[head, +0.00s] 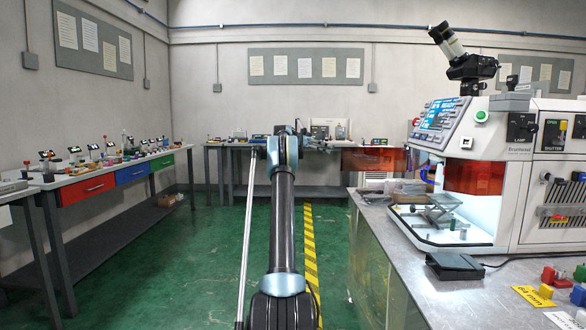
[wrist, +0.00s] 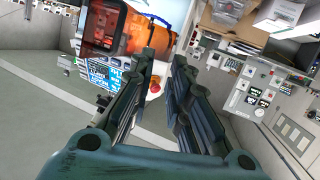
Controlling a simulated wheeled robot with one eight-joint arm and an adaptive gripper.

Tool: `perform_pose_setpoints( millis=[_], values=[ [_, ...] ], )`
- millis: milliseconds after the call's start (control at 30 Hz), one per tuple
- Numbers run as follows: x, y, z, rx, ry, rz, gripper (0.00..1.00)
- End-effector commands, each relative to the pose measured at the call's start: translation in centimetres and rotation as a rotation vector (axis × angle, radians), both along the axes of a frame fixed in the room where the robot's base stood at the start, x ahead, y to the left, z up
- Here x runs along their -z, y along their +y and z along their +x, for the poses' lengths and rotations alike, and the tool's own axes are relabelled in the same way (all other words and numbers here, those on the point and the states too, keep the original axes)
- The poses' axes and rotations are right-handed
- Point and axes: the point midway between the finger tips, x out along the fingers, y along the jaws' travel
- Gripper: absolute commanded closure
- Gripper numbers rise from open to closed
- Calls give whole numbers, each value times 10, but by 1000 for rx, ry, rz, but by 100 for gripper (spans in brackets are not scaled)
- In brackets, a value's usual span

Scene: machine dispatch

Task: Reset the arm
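My arm stretches straight ahead in the middle of the head view, over the green floor (head: 215,270), with its elbow or wrist joint at bench height. The gripper itself cannot be made out in the head view. In the wrist view my gripper (wrist: 166,62) has its two dark fingers apart with a gap between them. Nothing is held between them. The wrist picture is strongly tilted, and the machine with an orange window (wrist: 150,40) and blue screens shows beyond the fingertips at the upper left.
A white machine (head: 475,150) with a microscope (head: 463,58) stands on the grey right bench (head: 390,265). A black pedal (head: 455,265) and colored blocks (head: 553,280) lie there. A left bench (head: 110,170) with drawers lines the wall. Floor beside the yellow stripe (head: 310,250) is clear.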

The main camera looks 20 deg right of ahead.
Motion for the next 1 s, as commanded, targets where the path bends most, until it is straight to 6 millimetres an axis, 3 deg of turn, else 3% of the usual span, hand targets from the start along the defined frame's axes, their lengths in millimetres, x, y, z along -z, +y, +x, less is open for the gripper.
perform_pose_setpoints(
  millis=[167, 367, 733, 1000],
  values=[
    [-1, 1, -2, -3, 2, 7, 83],
    [-11, 19, -13, -60, 24, 97, 83],
    [-25, 78, -57, -252, 99, 365, 83],
    [-23, 125, -100, -409, 153, 546, 83]
  ],
)
